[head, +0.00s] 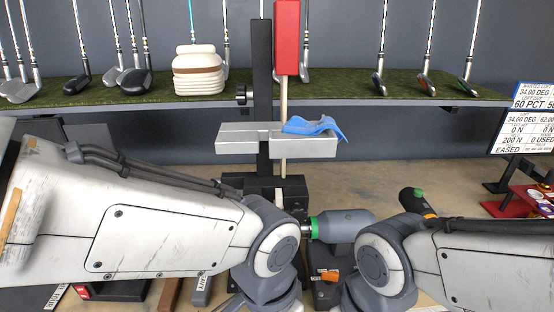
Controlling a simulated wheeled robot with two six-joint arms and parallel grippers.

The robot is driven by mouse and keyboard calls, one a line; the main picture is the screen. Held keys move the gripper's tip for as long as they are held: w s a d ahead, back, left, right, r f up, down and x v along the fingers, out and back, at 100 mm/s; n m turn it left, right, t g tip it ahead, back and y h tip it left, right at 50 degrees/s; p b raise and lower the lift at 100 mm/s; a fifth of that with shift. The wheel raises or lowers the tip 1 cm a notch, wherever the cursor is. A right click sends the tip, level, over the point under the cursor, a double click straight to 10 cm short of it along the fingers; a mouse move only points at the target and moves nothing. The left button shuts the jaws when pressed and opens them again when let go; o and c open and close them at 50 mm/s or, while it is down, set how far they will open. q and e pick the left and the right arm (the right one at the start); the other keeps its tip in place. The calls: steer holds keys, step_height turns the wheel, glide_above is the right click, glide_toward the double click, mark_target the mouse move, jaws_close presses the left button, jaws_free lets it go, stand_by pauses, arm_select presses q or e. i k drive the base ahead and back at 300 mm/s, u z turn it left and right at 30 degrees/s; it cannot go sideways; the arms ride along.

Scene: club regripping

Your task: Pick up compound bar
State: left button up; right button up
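No bar in view can be surely told as the compound bar. A reddish-brown bar (171,293) lies at the bottom left of the head view, partly hidden behind my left arm. A grey bar with a small white label (202,289) lies just to its right. Both of my arms reach in from the sides, and their joints bend down at the bottom middle. Neither gripper's fingertips show, so what they hold is hidden.
A black post stand with a grey tray (235,147) carries a blue cloth (314,128). A grey-green power tool (342,224) lies between my arms. Golf clubs and a cream stack (198,73) stand on the green shelf (300,92). A red stand (520,203) is at right.

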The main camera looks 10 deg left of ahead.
mark_target(200, 297)
steer(key=z, duration=1)
steer(key=k, duration=0.85)
steer(key=u, duration=0.95)
steer(key=i, duration=0.5)
steer(key=z, duration=0.05)
